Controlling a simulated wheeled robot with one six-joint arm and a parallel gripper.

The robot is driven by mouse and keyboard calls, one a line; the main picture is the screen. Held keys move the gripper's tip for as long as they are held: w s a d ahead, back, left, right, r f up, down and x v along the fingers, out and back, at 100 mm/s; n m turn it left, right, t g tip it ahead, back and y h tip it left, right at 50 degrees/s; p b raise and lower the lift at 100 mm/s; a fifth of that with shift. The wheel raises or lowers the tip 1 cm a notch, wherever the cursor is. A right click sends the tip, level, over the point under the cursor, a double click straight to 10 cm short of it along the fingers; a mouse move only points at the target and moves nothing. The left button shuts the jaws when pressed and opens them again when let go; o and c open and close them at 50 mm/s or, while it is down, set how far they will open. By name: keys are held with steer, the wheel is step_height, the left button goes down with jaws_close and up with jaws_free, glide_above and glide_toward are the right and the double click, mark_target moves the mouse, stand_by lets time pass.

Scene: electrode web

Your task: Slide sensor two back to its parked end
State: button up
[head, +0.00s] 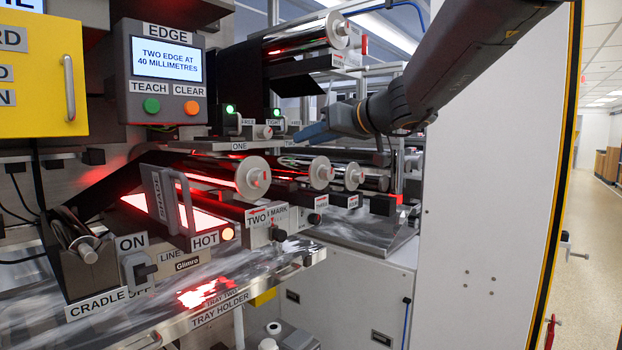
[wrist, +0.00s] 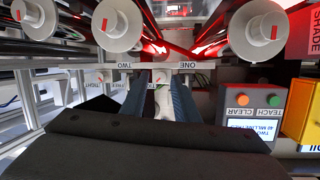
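Two sensor units with green lights stand on the shelf above the rollers, one (head: 229,120) over the label ONE and one (head: 278,120) to its right. The right one appears to be sensor two; my gripper partly hides that area. A clamp knob (head: 263,131) with FREE and TIGHT labels sits between them. My gripper (head: 298,134) reaches in from the right, its blue fingers level with the knobs. In the wrist view, which is upside down, the fingers are apart, with a pale knob (wrist: 160,78) in line with the gap. I cannot tell whether they touch it.
The display (head: 167,60) reads TWO EDGE AT 40 MILLIMETRES, above green TEACH and orange CLEAR buttons. Rollers (head: 252,177) lie close below the shelf, and another roller (head: 308,38) is above. A white cabinet panel (head: 490,200) stands at right.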

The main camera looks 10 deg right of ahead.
steer(key=shift+m+g, duration=0.3)
steer(key=shift+g, duration=0.6)
steer(key=f, duration=0.2)
steer(key=s+f+b, duration=0.1)
steer(key=f, duration=0.2)
steer(key=s+a+f, duration=0.1)
steer(key=f, duration=0.2)
steer(key=shift+s+a, duration=0.1)
steer(key=shift+s, duration=0.15)
steer(key=shift+f, duration=0.1)
